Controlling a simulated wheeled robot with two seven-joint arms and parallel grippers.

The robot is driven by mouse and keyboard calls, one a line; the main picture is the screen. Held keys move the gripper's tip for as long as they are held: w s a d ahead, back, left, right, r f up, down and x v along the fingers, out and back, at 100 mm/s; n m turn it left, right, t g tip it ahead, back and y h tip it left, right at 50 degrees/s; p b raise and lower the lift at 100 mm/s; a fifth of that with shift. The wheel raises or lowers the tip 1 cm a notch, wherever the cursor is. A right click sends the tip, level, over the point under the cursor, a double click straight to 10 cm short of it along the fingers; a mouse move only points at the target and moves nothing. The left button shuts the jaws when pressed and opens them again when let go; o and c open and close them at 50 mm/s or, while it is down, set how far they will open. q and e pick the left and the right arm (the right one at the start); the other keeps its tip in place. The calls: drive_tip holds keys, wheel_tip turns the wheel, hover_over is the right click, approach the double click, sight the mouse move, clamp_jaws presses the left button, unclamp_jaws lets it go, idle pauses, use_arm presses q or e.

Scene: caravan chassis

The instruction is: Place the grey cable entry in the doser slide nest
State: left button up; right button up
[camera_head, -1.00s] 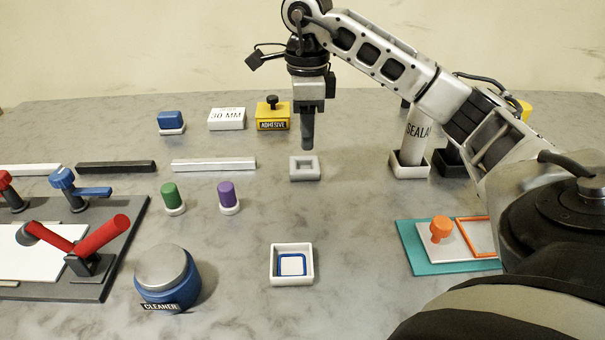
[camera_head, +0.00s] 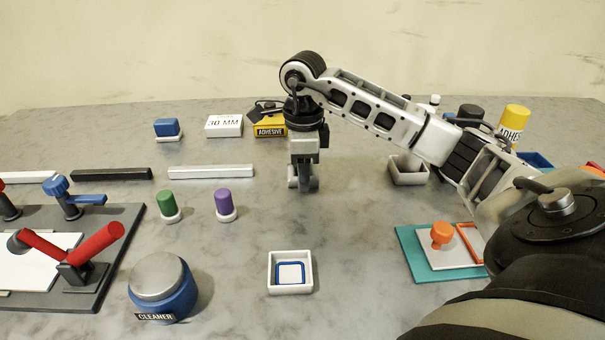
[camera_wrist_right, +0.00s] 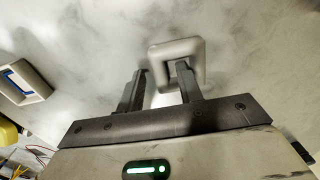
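In the wrist view the right gripper's fingers (camera_wrist_right: 160,70) are apart, one at the opening and one outside the ring's left wall. I cannot tell whether they touch it. A teal base (camera_head: 418,262) holds a white plate with an orange knob and an orange square frame (camera_head: 467,241), possibly the doser slide nest. My left gripper is out of view.
A white tray (camera_head: 290,287) with a blue-outlined square stands nearer. The blue cleaner tub (camera_head: 172,300) and green (camera_head: 166,204) and purple (camera_head: 224,203) capped pieces stand to the left. A white holder (camera_head: 408,177) stands behind my forearm. The table between tray and teal base is clear.

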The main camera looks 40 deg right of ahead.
clamp_jaws()
drive_tip(key=shift+r, duration=0.15)
